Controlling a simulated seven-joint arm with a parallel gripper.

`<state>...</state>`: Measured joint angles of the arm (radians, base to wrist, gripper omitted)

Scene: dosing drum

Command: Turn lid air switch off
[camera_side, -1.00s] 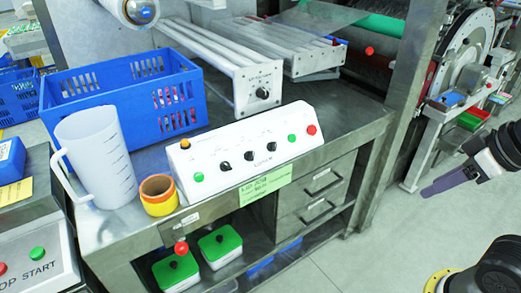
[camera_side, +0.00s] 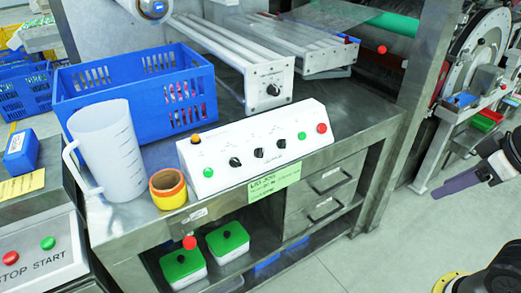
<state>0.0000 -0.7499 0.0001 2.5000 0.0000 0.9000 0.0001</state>
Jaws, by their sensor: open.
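A white sloped control panel (camera_side: 222,170) stands on the metal bench. It carries several black rotary knobs, including a left one (camera_side: 235,162), a middle one (camera_side: 259,153) and a right one (camera_side: 282,145). Its lettering is too small to read, so I cannot tell which is the lid air switch. Another black knob (camera_side: 273,90) is on the white end plate of the rail unit behind. My gripper (camera_side: 436,193) is at the right edge, open, away from the panel and touching nothing. Its purple finger points left; the other finger is not clearly distinct.
Green buttons (camera_side: 208,172) and a red button (camera_side: 322,128) sit on the panel. A blue crate (camera_side: 110,110), a plastic jug (camera_side: 112,155) and tape rolls (camera_side: 168,189) stand on the bench's left. Drawers (camera_side: 325,177) are below. Floor between bench and gripper is clear.

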